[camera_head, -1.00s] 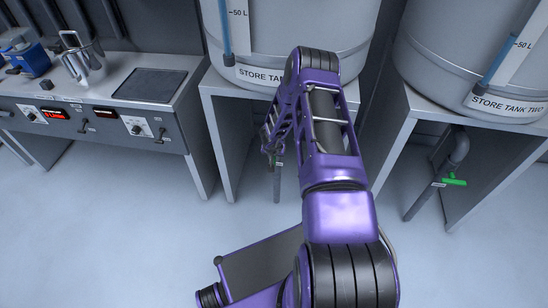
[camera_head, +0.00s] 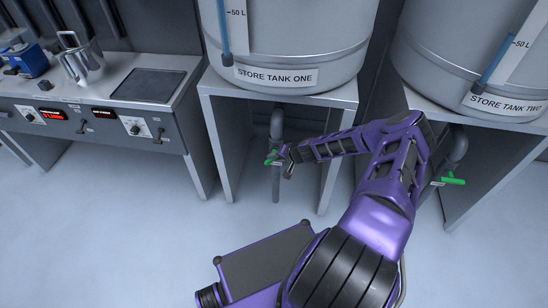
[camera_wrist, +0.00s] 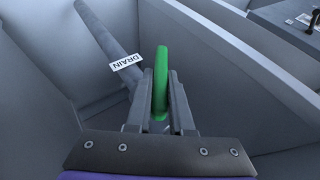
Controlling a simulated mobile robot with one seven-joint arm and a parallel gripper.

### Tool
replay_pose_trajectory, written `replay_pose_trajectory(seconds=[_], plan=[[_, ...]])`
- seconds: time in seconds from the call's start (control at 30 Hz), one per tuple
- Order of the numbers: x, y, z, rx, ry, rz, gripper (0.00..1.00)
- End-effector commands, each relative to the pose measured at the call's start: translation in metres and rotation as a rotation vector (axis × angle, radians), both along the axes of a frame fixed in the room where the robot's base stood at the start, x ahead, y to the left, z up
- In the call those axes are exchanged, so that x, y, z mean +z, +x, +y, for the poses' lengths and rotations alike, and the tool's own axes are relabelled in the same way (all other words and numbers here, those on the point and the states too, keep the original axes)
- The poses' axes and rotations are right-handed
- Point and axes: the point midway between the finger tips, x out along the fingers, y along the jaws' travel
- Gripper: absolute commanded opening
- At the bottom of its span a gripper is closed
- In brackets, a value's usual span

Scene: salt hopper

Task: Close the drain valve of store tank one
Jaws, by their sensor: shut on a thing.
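Store tank one (camera_head: 290,40) stands on a grey stand in the head view, with its label on the front. Its drain pipe (camera_head: 276,180) comes down under the stand. The green drain valve handle (camera_head: 271,157) is at the pipe, partly hidden by my gripper (camera_head: 283,154). In the wrist view, the two fingers of my gripper (camera_wrist: 161,112) are shut on the green handle (camera_wrist: 161,70), which stands up between them.
Store tank two (camera_head: 478,50) stands at the right, with its own green valve handle (camera_head: 453,181) below, near my arm. The stand's side panels flank the drain pipe. A bench (camera_head: 100,110) with a metal jug (camera_head: 82,60) is at the left. The floor in front is clear.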

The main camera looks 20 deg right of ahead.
Motion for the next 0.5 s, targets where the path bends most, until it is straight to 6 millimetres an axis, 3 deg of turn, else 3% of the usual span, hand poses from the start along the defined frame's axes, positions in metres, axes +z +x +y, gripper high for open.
replay_pose_trajectory(seconds=[0.5], plan=[[-0.0056, -0.0019, -0.0034, -0.004, 0.391, -0.264, 0.00]])
